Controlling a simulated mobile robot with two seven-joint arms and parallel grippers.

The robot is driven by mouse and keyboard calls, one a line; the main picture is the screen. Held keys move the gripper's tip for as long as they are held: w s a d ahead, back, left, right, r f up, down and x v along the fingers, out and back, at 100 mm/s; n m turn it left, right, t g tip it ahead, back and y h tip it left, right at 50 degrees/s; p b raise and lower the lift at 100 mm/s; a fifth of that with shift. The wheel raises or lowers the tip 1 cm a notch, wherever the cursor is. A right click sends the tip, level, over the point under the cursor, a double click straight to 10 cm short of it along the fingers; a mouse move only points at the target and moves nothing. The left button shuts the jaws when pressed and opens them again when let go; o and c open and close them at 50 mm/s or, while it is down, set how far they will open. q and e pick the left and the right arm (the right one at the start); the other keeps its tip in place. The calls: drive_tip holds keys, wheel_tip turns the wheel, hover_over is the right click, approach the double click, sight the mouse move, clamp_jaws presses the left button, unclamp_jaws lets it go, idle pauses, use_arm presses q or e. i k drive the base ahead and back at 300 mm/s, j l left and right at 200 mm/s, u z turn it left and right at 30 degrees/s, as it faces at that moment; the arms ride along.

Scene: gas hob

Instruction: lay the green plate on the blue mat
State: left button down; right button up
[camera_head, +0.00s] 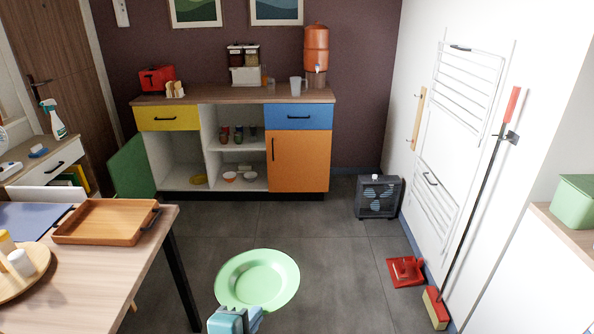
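The green plate (258,279) is at the bottom middle, to the right of the table, and looks held up above the grey floor. My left gripper (236,317) is at its near rim, shut on it; the fingers hide a bit of that rim. The blue mat (28,219) lies on the wooden table at the left, cut off by the picture edge, with nothing seen on its visible part. The plate is apart from the mat. My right gripper is not in view.
A wooden tray (107,222) with dark handles sits on the table between the mat and the plate. A round board (37,274) with shakers is in front of the mat. A white upright panel (45,195) stands behind the mat. The floor right of the table is open.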

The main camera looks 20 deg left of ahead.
sight(21, 215)
drive_tip(key=k+j, duration=0.25)
drive_tip(key=k+j+z, duration=0.1)
drive_tip(key=k+j, duration=0.15)
drive_tip(key=k, duration=0.25)
drive_tip(key=k+j, duration=0.15)
drive_tip(key=j, duration=0.2)
drive_tip(key=k+j, duration=0.15)
drive_tip(key=j, duration=0.2)
drive_tip(key=k+j+z, duration=0.1)
drive_tip(key=j, duration=0.25)
drive_tip(key=k+j, duration=0.4)
drive_tip(key=j, duration=0.3)
drive_tip(key=z, duration=0.05)
